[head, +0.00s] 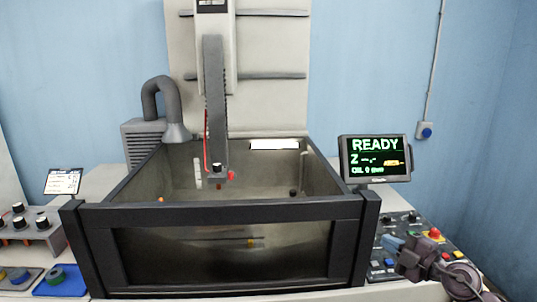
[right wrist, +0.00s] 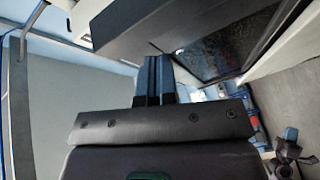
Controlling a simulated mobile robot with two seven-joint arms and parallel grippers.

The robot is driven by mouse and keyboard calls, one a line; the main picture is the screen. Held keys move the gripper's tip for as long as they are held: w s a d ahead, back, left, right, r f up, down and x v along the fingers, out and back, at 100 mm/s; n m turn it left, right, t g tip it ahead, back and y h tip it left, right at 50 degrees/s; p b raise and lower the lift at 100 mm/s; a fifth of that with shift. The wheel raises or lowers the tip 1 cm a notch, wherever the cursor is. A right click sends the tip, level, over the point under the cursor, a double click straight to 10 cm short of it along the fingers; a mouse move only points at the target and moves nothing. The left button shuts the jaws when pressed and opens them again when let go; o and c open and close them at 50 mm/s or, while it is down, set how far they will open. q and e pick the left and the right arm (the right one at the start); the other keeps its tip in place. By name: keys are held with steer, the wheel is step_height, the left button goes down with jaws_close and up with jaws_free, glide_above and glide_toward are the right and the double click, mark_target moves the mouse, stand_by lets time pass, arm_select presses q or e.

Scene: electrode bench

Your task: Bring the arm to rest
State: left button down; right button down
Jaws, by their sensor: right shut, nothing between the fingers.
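My right gripper (head: 388,244) is at the lower right of the head view, in front of the control panel and right of the tank. Its blue-grey fingers are together with nothing between them. In the right wrist view the shut fingers (right wrist: 153,80) point up the picture, towards the dark tank frame. What looks like my left gripper (right wrist: 290,134) is small and dark at the lower right of that view; its fingers are too small to read. The left arm does not show in the head view.
The dark-framed tank (head: 220,212) fills the middle, under the machine head (head: 214,90). A display (head: 375,158) reads READY. The control panel (head: 415,222) with a red button lies close to my right gripper. A blue tray (head: 62,284) is at the lower left.

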steer(key=s+a+f+m+g+h+b, duration=0.1)
steer(key=s+f+m+g+h+b, duration=0.2)
steer(key=s+f+m+h, duration=0.6)
steer(key=s+f+m, duration=1)
steer(key=s+f, duration=1)
steer(key=s, duration=0.1)
steer(key=shift+s+a+f+m+h, duration=0.2)
steer(key=shift+a+m+h, duration=0.1)
steer(key=shift+h, duration=0.1)
